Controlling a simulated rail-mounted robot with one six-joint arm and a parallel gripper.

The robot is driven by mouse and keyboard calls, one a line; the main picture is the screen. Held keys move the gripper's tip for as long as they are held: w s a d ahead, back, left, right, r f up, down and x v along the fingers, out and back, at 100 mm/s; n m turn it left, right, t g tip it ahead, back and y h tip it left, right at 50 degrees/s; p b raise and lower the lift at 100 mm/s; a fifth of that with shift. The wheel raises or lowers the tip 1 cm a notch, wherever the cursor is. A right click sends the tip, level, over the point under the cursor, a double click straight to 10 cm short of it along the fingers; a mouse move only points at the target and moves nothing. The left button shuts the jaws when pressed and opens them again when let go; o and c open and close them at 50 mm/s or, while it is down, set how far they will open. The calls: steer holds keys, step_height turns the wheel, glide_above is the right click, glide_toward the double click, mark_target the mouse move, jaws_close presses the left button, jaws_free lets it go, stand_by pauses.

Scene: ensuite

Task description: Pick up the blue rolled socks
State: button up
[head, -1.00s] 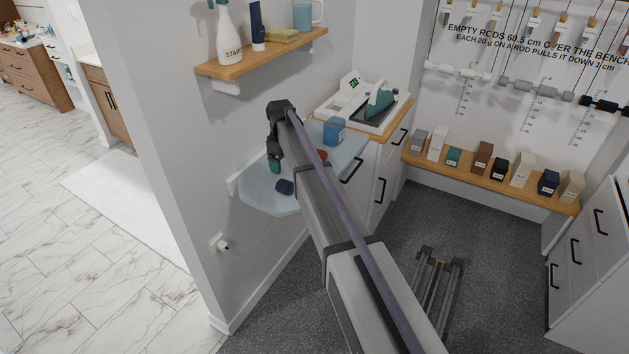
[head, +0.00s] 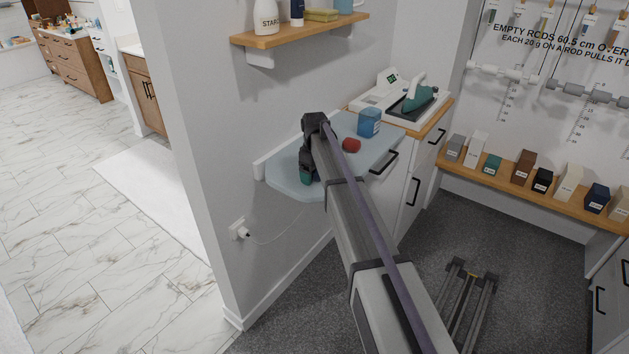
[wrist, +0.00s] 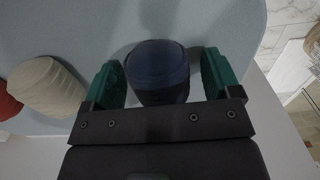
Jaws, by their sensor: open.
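The blue rolled socks (wrist: 157,70) lie on the pale blue shelf and show in the wrist view as a dark blue rounded roll. My gripper (wrist: 163,82) is open, with one green finger on each side of the roll. In the head view my gripper (head: 306,178) is low over the shelf's left part, and my arm hides the socks there.
The wall shelf (head: 283,192) also bears a red roll (head: 351,145) and a blue container (head: 369,122). A beige roll (wrist: 47,88) lies left of my gripper in the wrist view. A wooden shelf (head: 300,30) hangs above. A plug (head: 239,230) is in the wall below.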

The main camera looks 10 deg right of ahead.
steer(key=shift+r, duration=0.15)
steer(key=c, duration=1)
